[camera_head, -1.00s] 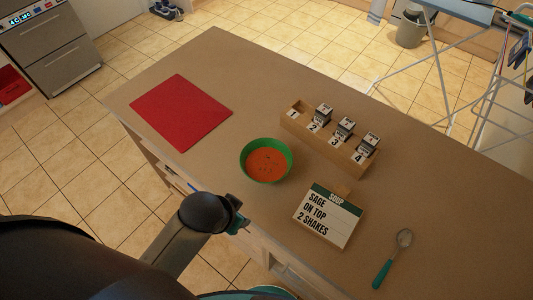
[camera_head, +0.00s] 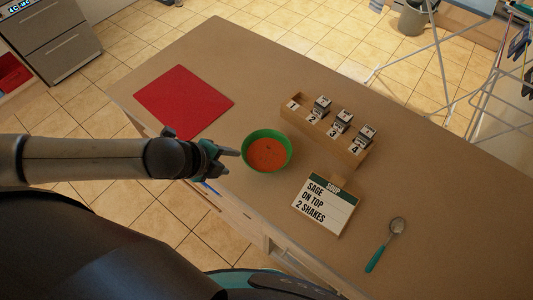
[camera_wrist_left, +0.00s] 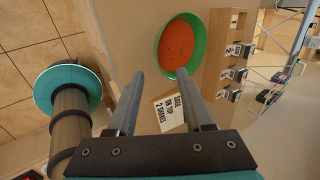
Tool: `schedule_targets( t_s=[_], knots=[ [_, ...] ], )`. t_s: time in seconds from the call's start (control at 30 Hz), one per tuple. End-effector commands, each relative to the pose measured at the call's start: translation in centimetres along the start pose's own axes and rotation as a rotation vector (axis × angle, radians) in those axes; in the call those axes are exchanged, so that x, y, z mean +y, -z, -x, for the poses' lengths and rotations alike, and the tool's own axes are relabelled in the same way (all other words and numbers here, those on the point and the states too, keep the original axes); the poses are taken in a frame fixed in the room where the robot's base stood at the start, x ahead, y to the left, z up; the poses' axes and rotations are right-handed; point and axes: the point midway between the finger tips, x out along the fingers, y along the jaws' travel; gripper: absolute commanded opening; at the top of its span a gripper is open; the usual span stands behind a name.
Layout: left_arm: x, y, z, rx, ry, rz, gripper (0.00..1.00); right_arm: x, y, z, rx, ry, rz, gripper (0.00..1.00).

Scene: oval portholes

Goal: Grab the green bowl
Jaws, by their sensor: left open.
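The green bowl (camera_head: 287,152) stands upright on the brown counter and holds orange soup with small dark specks. My left gripper (camera_head: 232,153) is just left of the bowl in the head view, its fingers pointing toward the bowl's rim. In the left wrist view the two fingers of the left gripper (camera_wrist_left: 160,88) are spread with nothing between them. The bowl's green rim (camera_wrist_left: 201,45) shows beyond the fingertips there, apart from them. My right gripper is not seen in the head view.
A soup sign (camera_head: 325,204) stands right of the bowl, and a wooden rack (camera_head: 341,144) with numbered slots and several shakers stands behind it. A red mat (camera_head: 184,101) lies to the left. A spoon (camera_head: 385,245) lies at the right on the counter (camera_head: 440,200).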

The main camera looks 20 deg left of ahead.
Motion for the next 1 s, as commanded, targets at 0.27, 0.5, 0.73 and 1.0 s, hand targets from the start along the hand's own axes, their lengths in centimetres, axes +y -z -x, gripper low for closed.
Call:
schedule_targets(
  t_s=[0.27,0.5,0.73,1.0],
  knots=[
    [0.0,0.1,-4.0,0.001,0.001,0.003,0.51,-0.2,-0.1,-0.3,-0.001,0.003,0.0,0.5],
    [0.0,0.1,-7.6,0.001,0.001,0.004,0.51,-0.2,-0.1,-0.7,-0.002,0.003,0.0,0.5],
    [0.0,0.1,-9.6,0.0,0.001,0.003,0.51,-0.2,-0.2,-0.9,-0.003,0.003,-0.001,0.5],
    [0.3,0.3,-11.1,0.001,0.0,0.004,0.51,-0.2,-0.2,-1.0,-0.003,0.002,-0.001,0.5]
  ],
)
